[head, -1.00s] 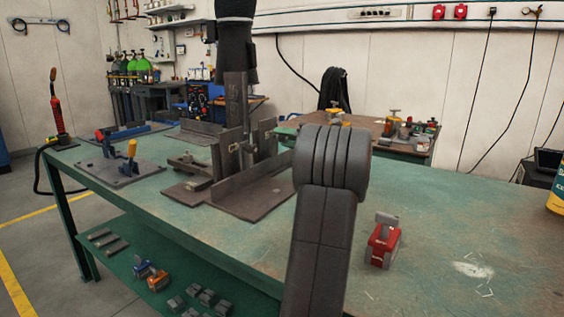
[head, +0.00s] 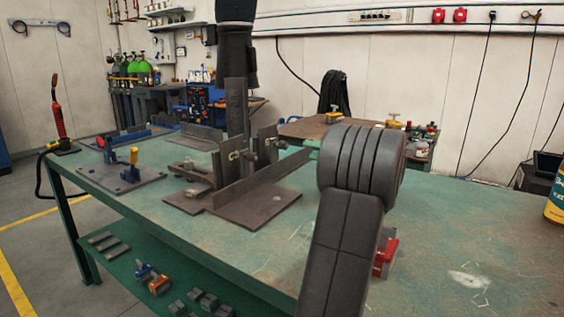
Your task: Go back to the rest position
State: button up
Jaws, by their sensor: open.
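My arm rises from the bottom of the head view, and its thick dark elbow covers part of the green workbench (head: 445,225). The welding fixture (head: 240,207), a dark steel base with upright plates, stands on the bench left of my arm. A red clamp (head: 389,258) sits on the bench just right of my arm and is mostly hidden behind it.
A plate with a yellow-handled clamp (head: 128,178) and a red torch (head: 58,115) are at the left. A brown table (head: 305,127) stands behind. The bench's right part is mostly clear.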

aim_at(287, 147)
jog(key=b+x, duration=0.2)
jog(key=x, duration=0.8)
jog(key=shift+r, duration=0.2)
jog(key=shift+d+r+m+p, duration=0.1)
jog(key=shift+m+p, duration=0.8)
jog(key=shift+p, duration=0.1)
jog(key=shift+m+p, duration=1)
jog(key=shift+p, duration=0.25)
jog(key=m+p, duration=0.6)
jog(key=p, duration=0.2)
jog(key=m+p, duration=0.5)
jog(key=p, duration=0.2)
jog(key=shift+p, duration=0.35)
jog(key=m+p, duration=0.3)
jog(key=p, duration=0.2)
jog(key=shift+m+p, duration=0.4)
jog(key=shift+f+m+p, duration=0.25)
jog(key=shift+m+p, duration=0.25)
jog(key=shift+p, duration=0.3)
jog(key=shift+f, duration=0.15)
